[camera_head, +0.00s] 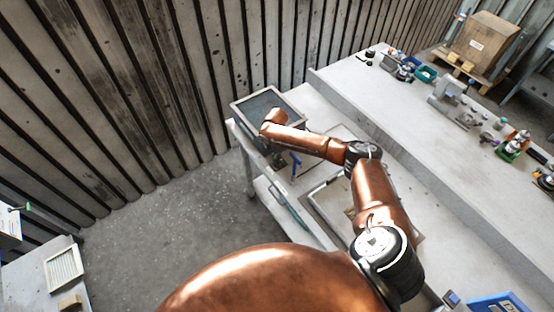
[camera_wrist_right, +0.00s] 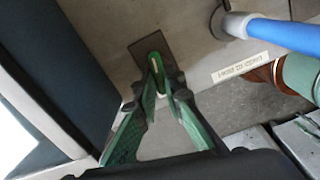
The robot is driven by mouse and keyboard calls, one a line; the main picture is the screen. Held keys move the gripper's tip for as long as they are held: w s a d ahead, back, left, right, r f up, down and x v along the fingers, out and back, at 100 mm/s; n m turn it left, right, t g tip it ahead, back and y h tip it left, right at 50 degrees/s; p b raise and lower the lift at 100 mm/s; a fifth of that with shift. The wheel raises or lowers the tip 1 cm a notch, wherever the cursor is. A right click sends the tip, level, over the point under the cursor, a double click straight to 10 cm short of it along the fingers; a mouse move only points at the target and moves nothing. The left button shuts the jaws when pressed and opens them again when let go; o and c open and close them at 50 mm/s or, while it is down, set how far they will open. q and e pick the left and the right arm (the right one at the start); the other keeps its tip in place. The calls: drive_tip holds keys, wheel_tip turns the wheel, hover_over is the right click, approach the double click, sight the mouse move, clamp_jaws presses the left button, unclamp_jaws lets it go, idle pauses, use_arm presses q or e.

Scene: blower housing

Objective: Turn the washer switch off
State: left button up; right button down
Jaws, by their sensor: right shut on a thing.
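The washer (camera_head: 262,103) is a box with a dark top and pale rim, standing at the far left end of the workbench. In the right wrist view its grey front panel (camera_wrist_right: 105,35) carries a dark square plate with a small green-edged switch (camera_wrist_right: 153,55). My right gripper (camera_wrist_right: 161,75) has its green-padded fingertips together on this switch. The fingertips hide part of the switch, so its position cannot be read. In the head view my right arm reaches over the washer's near side, and the fingertips are hidden there. My left gripper is not in view.
A blue bar handle (camera_head: 295,164) sticks out beside the gripper; it also shows in the right wrist view (camera_wrist_right: 285,35), above a white label. The long workbench (camera_head: 400,105) holds several small parts and a teal tray (camera_head: 426,74). Open floor (camera_head: 170,235) lies to the left.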

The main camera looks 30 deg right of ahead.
drive_tip(key=n, duration=0.4)
drive_tip(key=shift+n, duration=0.3)
drive_tip(key=shift+s+d+r+n, duration=0.1)
drive_tip(key=shift+s+n, duration=0.05)
drive_tip(key=shift+n, duration=1.65)
drive_tip(key=c, duration=2)
unclamp_jaws()
wheel_tip(320, 180, up, 12)
